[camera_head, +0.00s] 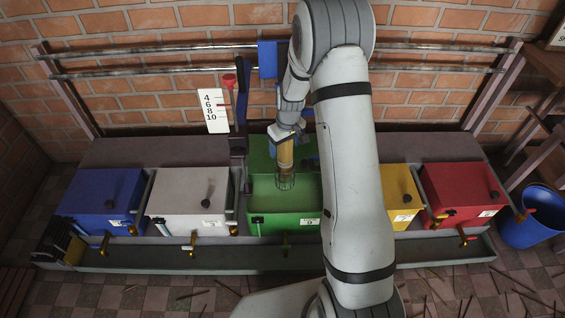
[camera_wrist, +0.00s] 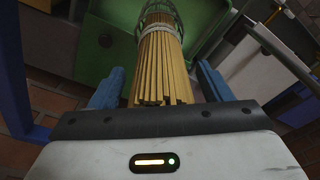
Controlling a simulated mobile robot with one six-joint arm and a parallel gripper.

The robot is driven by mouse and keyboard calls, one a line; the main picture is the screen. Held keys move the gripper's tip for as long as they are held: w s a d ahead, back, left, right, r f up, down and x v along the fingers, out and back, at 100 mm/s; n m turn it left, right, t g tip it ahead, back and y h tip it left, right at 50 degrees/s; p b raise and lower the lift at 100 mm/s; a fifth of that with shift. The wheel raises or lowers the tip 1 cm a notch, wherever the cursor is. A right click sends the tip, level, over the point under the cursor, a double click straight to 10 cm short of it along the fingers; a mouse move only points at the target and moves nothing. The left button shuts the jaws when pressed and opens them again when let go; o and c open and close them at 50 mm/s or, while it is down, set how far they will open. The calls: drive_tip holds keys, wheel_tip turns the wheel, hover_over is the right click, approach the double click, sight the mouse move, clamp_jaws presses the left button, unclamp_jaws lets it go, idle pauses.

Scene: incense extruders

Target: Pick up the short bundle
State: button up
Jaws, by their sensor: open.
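The short bundle (camera_head: 286,153) is a tan bunch of sticks standing upright in a wire holder (camera_head: 286,184) at the green box (camera_head: 263,205). In the wrist view, the bundle (camera_wrist: 160,60) runs between the two blue fingers of my gripper (camera_wrist: 160,88), with its cut ends toward the palm. A pale band wraps it. The fingers are open, and a gap shows on each side of the bundle. In the head view, my gripper (camera_head: 285,132) is at the top of the bundle; its fingertips are hard to make out.
A blue box (camera_head: 98,190) and a white box (camera_head: 180,190) stand left of the green one. A yellow box (camera_head: 398,185) and a red box (camera_head: 450,180) stand right. A number sign (camera_head: 213,111), a red-topped lever (camera_head: 229,82) and metal rails (camera_head: 150,62) are behind.

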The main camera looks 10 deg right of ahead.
drive_tip(key=shift+r, duration=0.1)
drive_tip(key=c, duration=1.5)
drive_tip(key=shift+c, duration=0.2)
wheel_tip(320, 180, up, 39)
drive_tip(key=p, duration=1.5)
